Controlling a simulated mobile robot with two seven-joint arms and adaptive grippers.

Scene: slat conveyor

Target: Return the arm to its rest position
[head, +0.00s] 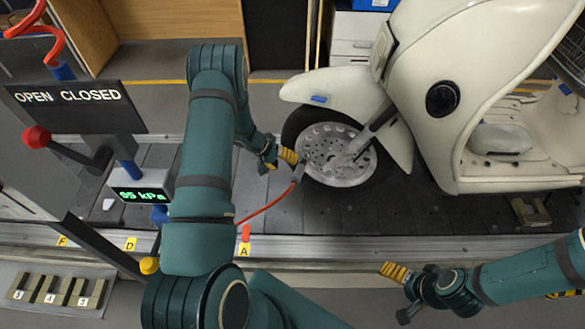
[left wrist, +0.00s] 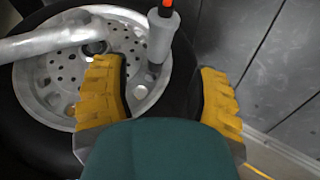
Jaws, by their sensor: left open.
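My left arm reaches over the conveyor, and its left gripper (head: 284,158) is by the front wheel (head: 338,155) of a cream scooter (head: 440,100). In the left wrist view the left gripper (left wrist: 162,90) has its yellow fingers wide apart with nothing held between them. A grey hose chuck (left wrist: 160,38) stands at the wheel rim just beyond the fingertips. In the head view the chuck (head: 299,171) has a red hose (head: 265,210) running down left from it. My right gripper (head: 393,271) hangs at the lower right, apart from the scooter; its jaw opening is unclear.
A lever with a red ball (head: 37,138) sits below the OPEN CLOSED sign (head: 70,96), ball to the left. A green display (head: 139,196) seems to read 95 kPa. Numbered blocks (head: 50,290) lie at lower left. The conveyor rail (head: 330,247) runs along the front.

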